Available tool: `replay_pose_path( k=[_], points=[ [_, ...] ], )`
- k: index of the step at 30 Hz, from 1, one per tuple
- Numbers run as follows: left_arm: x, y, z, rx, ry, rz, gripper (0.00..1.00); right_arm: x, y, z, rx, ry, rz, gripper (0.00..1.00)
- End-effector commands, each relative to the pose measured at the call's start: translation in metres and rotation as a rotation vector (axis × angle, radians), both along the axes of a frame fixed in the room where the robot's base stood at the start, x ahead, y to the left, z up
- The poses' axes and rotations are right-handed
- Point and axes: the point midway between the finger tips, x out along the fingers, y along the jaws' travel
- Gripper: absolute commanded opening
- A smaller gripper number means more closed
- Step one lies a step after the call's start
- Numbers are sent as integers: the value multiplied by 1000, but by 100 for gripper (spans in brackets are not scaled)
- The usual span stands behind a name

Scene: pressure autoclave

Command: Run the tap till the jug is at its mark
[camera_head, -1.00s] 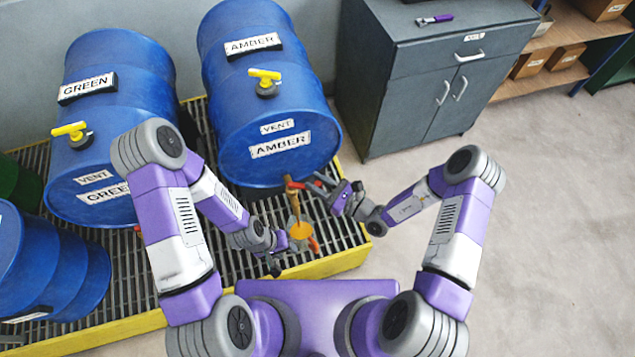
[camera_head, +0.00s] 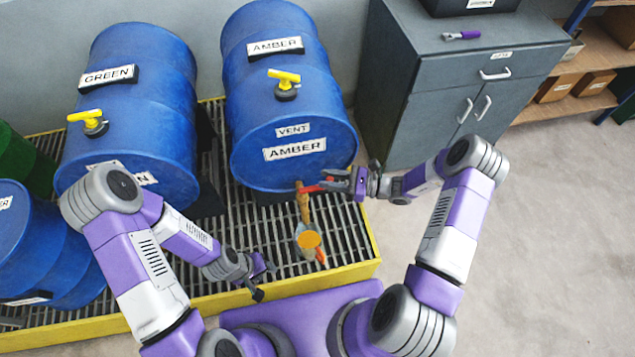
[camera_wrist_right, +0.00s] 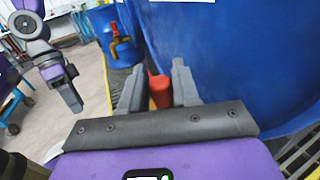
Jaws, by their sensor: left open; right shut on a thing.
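The blue AMBER drum (camera_head: 285,95) lies on its side, with a tap low on its front. The tap's red handle (camera_head: 312,188) also shows between the fingers in the right wrist view (camera_wrist_right: 160,90). My right gripper (camera_head: 338,182) is shut on this handle. A small jug (camera_head: 308,240) stands below the tap, amber at its top, with a reddish handle (camera_head: 320,257). An amber-brown column joins tap and jug; I cannot tell spout from stream. The jug's mark is not readable. My left gripper (camera_head: 262,280) is open and empty, left of the jug and apart from it.
The drums rest on a grating (camera_head: 255,235) with a yellow edge (camera_head: 345,275). A GREEN drum (camera_head: 130,110) lies at left. A grey cabinet (camera_head: 420,110) stands behind my right gripper. The floor at right is clear.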

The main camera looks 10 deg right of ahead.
Motion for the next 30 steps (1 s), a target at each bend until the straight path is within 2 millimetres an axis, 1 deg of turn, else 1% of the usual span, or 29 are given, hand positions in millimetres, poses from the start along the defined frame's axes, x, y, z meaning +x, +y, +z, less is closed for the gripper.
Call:
replay_pose_path(
  k=[1, 5, 15, 16, 19, 20, 27, 30],
  points=[
    [0, 0, -1, 0, 0, 0, 43, 0, -4, -1, -1, -1, 4, 0],
    [0, 0, -2, 0, 0, 0, 43, 0, -8, 0, 1, 1, 10, 0],
    [0, 0, -2, 0, 0, 0, 43, 0, -7, 0, 1, -1, 13, 0],
    [0, 0, -2, 0, 0, 0, 43, 1, -7, 0, 0, -2, 13, 32],
    [0, 0, -2, 0, 0, 0, 43, 1, -7, 0, 1, -1, 12, 48],
    [0, 0, -2, 0, 0, 0, 43, 1, -7, 0, 1, -1, 12, 49],
    [0, 0, -2, 0, 0, 0, 43, 0, -7, 0, 1, -1, 13, 49],
    [0, 0, -1, 0, 0, 0, 43, -1, -12, 0, 0, -1, 12, 49]
  ],
)
